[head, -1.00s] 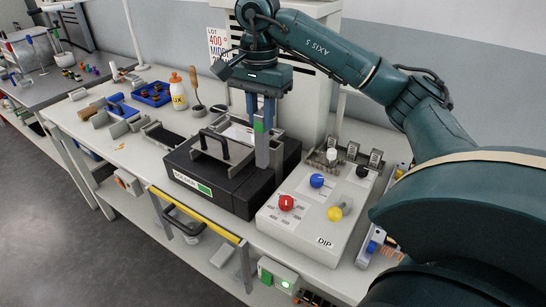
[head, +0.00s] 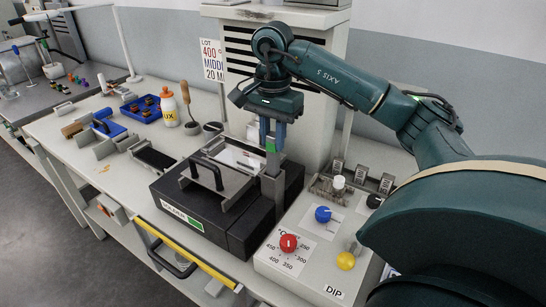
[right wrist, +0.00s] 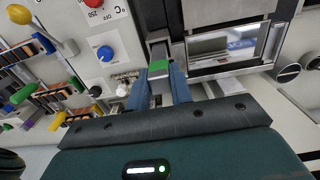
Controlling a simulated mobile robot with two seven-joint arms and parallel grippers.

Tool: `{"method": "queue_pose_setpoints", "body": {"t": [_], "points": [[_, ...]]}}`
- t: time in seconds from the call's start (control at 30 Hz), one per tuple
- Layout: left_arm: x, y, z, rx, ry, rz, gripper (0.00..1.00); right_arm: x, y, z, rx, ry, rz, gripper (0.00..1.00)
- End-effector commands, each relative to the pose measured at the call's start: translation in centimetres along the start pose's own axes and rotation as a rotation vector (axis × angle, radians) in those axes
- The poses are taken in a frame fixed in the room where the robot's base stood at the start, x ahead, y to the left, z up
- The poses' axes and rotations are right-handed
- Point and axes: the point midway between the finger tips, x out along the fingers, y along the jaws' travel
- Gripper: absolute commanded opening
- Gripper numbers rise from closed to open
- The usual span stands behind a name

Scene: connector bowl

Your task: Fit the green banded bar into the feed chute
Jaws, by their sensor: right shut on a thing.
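The green banded bar (head: 271,147) is upright at the right side of the black machine, its green band just below the fingers. My right gripper (head: 272,133) points down and is shut on its upper part. In the right wrist view the band (right wrist: 158,67) shows between the blue fingers. The grey feed chute (head: 273,188) stands directly below and in line with the bar. The bar's lower end is hidden at the chute, so I cannot tell how deep it sits. My left gripper is out of view.
The black machine (head: 213,226) has a handled lid (head: 205,175). The control box (head: 305,262) with red, blue and yellow knobs stands close on the right. A white and orange bottle (head: 168,108) and a blue tray (head: 146,117) are at the back left.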

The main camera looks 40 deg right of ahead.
Motion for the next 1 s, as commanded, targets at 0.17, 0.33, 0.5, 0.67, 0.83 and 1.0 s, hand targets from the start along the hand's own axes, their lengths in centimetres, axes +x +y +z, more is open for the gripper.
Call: {"method": "queue_pose_setpoints", "body": {"t": [0.17, 0.33, 0.5, 0.67, 0.83, 1.0], "points": [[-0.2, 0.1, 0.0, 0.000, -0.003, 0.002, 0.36, 1.0, 0.0, -0.1, 0.001, 0.002, -0.002, 0.00], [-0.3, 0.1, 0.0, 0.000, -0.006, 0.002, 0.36, 3.3, 0.1, -0.1, 0.001, 0.001, 0.001, 0.00], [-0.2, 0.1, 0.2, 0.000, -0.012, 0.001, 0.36, 4.2, 0.0, -0.1, 0.001, 0.002, -0.004, 0.00], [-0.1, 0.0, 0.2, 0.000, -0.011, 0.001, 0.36, 4.2, 0.0, -0.1, 0.001, 0.002, -0.004, 0.00], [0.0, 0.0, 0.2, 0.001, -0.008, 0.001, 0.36, 4.5, 0.0, -0.1, 0.001, 0.002, -0.001, 0.25], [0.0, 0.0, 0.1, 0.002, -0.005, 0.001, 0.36, 4.5, 0.0, -0.1, 0.001, 0.002, -0.001, 0.39]]}}
